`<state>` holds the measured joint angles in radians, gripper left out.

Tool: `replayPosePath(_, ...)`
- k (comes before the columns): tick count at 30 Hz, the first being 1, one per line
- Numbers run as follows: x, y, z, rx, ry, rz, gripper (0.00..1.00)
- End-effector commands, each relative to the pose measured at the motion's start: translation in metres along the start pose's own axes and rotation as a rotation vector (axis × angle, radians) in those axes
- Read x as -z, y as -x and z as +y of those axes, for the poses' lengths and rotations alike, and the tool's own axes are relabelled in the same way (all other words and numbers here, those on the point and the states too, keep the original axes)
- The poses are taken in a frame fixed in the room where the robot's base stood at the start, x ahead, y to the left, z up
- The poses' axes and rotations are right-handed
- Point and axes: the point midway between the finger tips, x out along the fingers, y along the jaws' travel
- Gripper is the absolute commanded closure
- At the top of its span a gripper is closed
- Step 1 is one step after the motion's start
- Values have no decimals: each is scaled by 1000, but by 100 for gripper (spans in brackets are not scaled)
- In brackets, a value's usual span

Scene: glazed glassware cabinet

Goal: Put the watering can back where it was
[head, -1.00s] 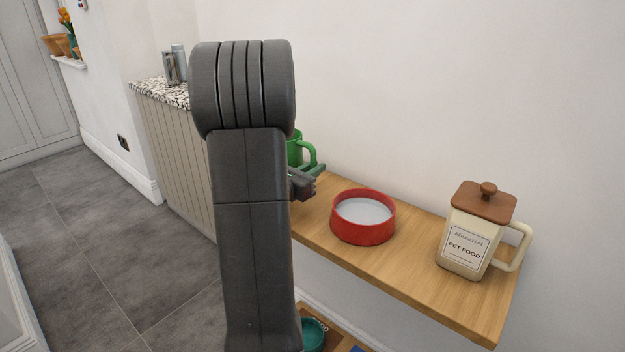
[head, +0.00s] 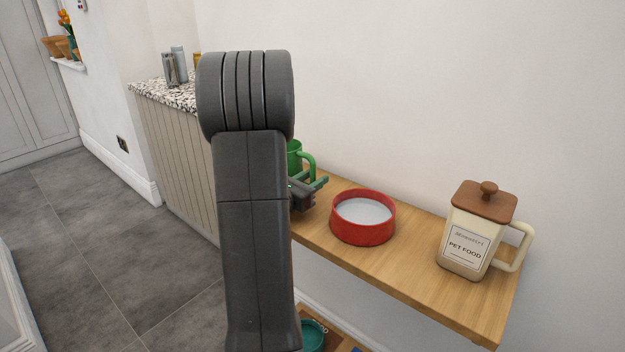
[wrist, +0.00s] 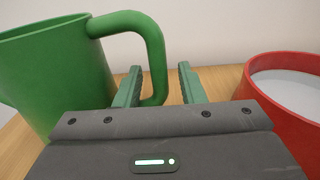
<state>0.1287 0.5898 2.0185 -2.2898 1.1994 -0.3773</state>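The green watering can (head: 294,158) stands on the wooden shelf, mostly hidden behind my arm in the head view. Its curved handle (head: 309,163) points right. In the wrist view the can's body (wrist: 50,75) fills the left side, and its handle (wrist: 155,50) arches down toward the space between my fingers. My gripper (head: 318,184) is open, beside the can on its handle side. In the wrist view the two fingers (wrist: 160,88) are spread, with the lower handle between them. I see clear space between the handle and the right finger; contact with the left finger is unclear.
A red bowl (head: 352,232) with a pale inside sits close to the right of my gripper. A cream pet food jar (head: 462,245) with a brown lid stands farther right. The bare shelf (head: 405,268) shows between them. A wall runs behind; a teal bowl (head: 312,335) is below.

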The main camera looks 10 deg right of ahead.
Motion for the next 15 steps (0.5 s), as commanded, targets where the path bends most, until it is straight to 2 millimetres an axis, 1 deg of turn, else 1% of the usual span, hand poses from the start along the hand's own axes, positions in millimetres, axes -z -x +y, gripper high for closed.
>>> replayPosePath(3, -4, 1, 0, -1, 0, 0, 64)
replayPosePath(5, -2, 10, 1, -3, 0, 1, 64)
replayPosePath(15, -2, 74, 2, -6, 0, 0, 64)
